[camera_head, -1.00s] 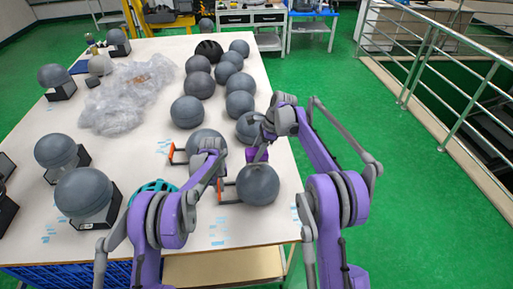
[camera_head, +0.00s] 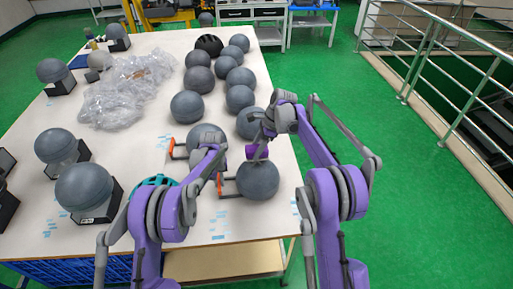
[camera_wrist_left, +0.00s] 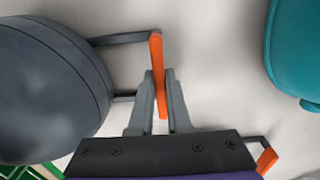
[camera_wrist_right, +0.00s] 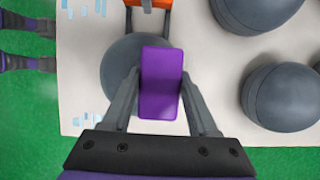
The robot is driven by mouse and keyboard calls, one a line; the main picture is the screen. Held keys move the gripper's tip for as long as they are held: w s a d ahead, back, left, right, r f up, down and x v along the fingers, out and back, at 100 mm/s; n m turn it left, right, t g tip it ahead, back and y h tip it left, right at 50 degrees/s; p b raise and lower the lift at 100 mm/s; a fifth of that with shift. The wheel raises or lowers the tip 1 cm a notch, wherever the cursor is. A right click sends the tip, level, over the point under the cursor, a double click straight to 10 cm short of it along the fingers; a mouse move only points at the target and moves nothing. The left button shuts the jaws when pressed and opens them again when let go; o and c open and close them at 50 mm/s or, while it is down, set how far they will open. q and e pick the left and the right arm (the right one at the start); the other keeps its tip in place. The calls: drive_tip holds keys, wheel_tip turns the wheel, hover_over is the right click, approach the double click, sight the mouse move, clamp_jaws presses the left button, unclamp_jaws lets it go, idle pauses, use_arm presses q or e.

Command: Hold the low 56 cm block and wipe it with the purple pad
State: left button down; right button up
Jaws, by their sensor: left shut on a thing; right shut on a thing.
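The block appears as a dark grey ball (camera_head: 258,182) near the table's front right corner, with a side handle ending in an orange grip (camera_wrist_left: 158,75). My left gripper (camera_wrist_left: 160,95) is shut on that orange grip, left of the ball. The ball also shows at the left of the left wrist view (camera_wrist_left: 45,90). My right gripper (camera_wrist_right: 160,85) is shut on the purple pad (camera_wrist_right: 160,85), seen over the ball (camera_wrist_right: 118,75). In the head view the pad (camera_head: 252,153) is at the ball's upper edge; I cannot tell whether they touch.
A similar ball (camera_head: 206,137) with an orange handle (camera_head: 172,150) stands just behind. Several more grey balls line the table's right side. A teal helmet (camera_wrist_left: 295,50) lies near the left gripper. Clear plastic wrap (camera_head: 115,100) lies mid-table. The table's right edge is close.

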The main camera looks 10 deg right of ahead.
drive_tip(key=shift+f, duration=0.75)
drive_tip(key=shift+s, duration=0.15)
drive_tip(key=shift+s+r, duration=0.15)
drive_tip(key=shift+s, duration=0.75)
drive_tip(key=shift+s+f, duration=0.2)
drive_tip(key=shift+s, duration=0.75)
drive_tip(key=shift+w+r, duration=0.2)
drive_tip(key=shift+w, duration=0.8)
drive_tip(key=shift+w+f, duration=0.15)
drive_tip(key=shift+w, duration=0.9)
